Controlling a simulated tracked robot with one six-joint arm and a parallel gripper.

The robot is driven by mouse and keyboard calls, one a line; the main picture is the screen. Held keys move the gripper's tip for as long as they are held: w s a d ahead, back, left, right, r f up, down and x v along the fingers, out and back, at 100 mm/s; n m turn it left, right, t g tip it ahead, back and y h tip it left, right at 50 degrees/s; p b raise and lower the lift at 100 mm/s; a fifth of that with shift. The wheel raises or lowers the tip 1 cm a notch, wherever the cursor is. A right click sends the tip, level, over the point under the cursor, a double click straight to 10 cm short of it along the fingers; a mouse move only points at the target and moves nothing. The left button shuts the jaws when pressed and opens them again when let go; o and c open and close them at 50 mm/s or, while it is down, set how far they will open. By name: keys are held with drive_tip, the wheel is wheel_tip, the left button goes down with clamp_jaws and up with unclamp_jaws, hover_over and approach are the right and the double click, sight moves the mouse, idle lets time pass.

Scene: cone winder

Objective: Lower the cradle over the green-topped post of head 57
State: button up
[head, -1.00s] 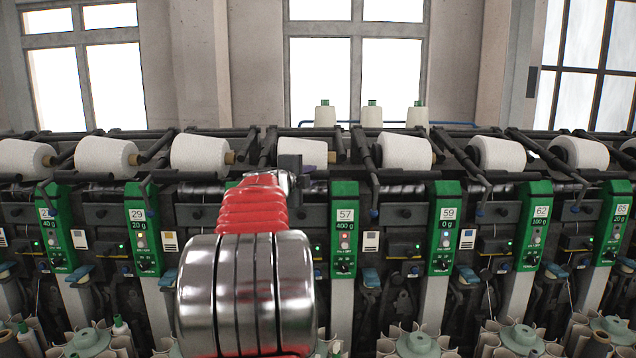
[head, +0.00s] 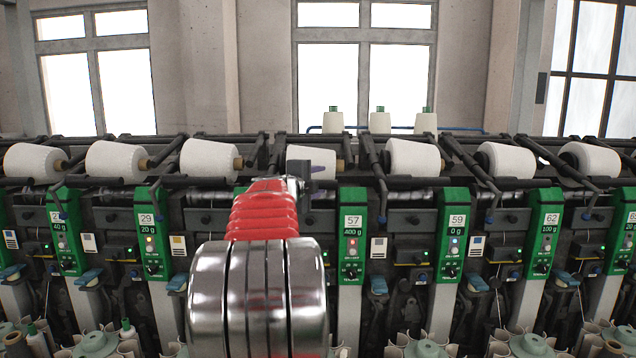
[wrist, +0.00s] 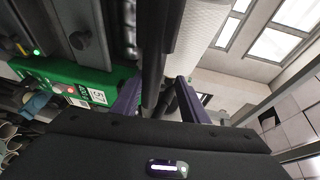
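The green-topped post of head 57 (head: 351,235) stands right of my arm in the head view. In the wrist view its green casing (wrist: 62,80) lies at the left, with the label sideways. The dark cradle arm (head: 374,165) is above and behind the post, apart from its green top. A white yarn package (head: 325,172) shows partly behind my gripper (head: 305,170). In the wrist view my gripper (wrist: 158,95) has its two purple fingers apart, with a black bar (wrist: 152,50) between them. The bar seems nearer the left finger. Contact at the fingertips is hidden.
Neighbouring head 59 (head: 455,235) stands to the right with its own package (head: 412,158) and cradle. My arm hides the head to the left. Several white cones (head: 380,122) stand on top behind. Open space lies above the machine.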

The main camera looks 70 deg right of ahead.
drive_tip(key=w+a+r, duration=0.1)
drive_tip(key=a, duration=1.2)
drive_tip(key=shift+w+a+r, duration=0.2)
drive_tip(key=shift+r, duration=0.05)
idle(0.4)
